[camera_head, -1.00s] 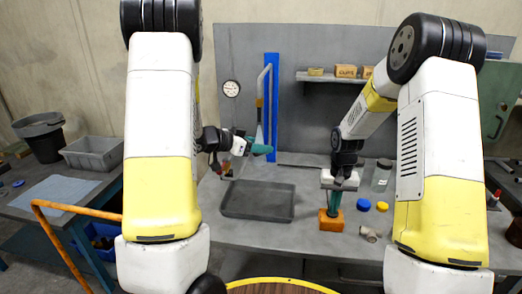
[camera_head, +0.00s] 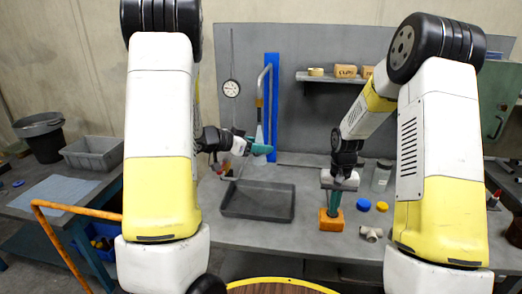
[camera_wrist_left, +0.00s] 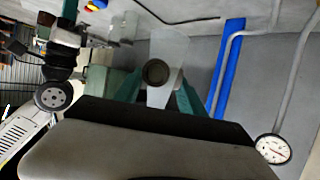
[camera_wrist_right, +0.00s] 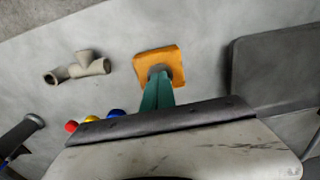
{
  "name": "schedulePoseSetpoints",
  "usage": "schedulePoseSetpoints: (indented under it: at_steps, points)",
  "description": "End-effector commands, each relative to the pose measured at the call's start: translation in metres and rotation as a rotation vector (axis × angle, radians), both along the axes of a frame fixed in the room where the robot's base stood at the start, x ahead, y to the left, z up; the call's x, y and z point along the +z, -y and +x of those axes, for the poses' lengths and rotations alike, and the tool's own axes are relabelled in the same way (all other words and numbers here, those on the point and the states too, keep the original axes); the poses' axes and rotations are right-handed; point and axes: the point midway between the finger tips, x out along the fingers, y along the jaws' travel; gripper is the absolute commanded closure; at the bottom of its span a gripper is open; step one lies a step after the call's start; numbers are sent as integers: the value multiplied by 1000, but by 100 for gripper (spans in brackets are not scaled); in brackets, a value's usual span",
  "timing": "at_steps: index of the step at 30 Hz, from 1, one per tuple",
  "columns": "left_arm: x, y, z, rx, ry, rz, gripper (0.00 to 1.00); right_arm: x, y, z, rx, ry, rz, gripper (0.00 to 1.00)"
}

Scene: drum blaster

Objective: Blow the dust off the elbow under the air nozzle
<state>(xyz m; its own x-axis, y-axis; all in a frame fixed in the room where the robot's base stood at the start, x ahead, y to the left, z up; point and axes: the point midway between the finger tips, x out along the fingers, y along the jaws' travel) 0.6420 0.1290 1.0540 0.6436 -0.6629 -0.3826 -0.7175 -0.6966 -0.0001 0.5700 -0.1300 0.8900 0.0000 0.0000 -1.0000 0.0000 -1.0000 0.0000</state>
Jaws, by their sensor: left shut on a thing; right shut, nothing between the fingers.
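My left gripper (camera_head: 266,150) is right below the hanging air nozzle (camera_head: 259,103). It is shut on a small part with a round dark opening (camera_wrist_left: 156,73), apparently the elbow; the fingers hide most of it. A pale see-through cone (camera_wrist_left: 168,48) reaches this part in the left wrist view, apparently the air jet. My right gripper (camera_wrist_right: 157,84) is shut and empty, pointing down. Its fingertips touch or nearly touch the round grey centre of an orange block (camera_wrist_right: 172,58) on the bench. The orange block also shows in the head view (camera_head: 331,222).
A beige pipe fitting (camera_head: 371,234) lies on the bench right of the orange block. A dark shallow tray (camera_head: 258,215) stands left of it. Blue (camera_head: 363,205) and yellow caps and a jar (camera_head: 381,177) stand at the right. A round gauge (camera_head: 231,89) is on the back panel.

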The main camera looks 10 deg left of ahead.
Motion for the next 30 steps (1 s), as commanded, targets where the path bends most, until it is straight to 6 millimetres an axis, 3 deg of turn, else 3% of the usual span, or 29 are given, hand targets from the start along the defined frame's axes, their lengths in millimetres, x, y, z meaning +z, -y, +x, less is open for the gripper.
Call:
schedulePoseSetpoints:
  at_steps: [17,30]
  points:
    - [0,0,0,0,1,-1,100,1,0,-1,0,-3,0,100]
    - [0,0,0,0,1,-1,100,36,0,0,0,1,0,100]
